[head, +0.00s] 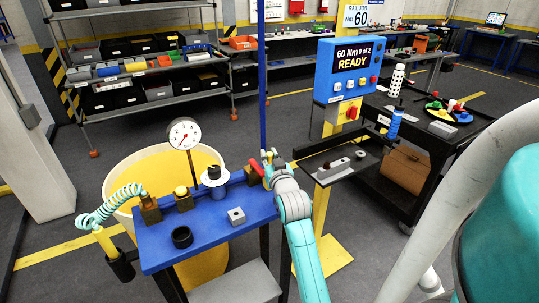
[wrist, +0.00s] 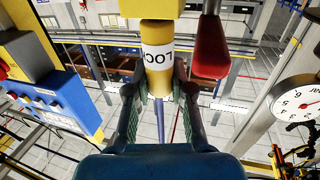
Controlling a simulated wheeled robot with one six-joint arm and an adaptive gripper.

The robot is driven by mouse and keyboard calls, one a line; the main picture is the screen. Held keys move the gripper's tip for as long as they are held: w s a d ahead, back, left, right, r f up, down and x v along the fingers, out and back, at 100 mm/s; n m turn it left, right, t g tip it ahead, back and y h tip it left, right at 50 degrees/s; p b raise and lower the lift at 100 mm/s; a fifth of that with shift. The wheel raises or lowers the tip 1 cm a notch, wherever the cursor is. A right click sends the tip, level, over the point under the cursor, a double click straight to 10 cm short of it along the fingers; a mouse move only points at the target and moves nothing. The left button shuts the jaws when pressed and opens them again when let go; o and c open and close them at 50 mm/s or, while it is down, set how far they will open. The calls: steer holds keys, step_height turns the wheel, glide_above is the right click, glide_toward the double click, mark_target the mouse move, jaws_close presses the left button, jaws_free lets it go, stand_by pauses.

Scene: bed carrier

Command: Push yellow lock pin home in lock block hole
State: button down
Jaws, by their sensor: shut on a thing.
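The yellow lock pin (wrist: 157,84) is a cylinder with a white label reading upside down, in the middle of the wrist view. My gripper (wrist: 160,72) is shut on it, one dark finger on each side. The pin's upper end in the picture meets a yellow block-like part (wrist: 148,9), cut off by the top edge. I cannot tell how deep the pin sits; no hole shows. In the head view my gripper (head: 270,168) is at the right rear of the blue bench (head: 215,225), beside a brown block (head: 252,176).
A red handle (wrist: 211,45) hangs close to the right of the pin. A blue pole (head: 262,80) rises behind my gripper. A dark shelf (head: 335,165) is on the right.

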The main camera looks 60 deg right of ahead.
steer(key=shift+f, duration=0.15)
steer(key=c, duration=0.9)
jaws_free()
steer(key=shift+c, duration=0.2)
steer(key=v, duration=1.2)
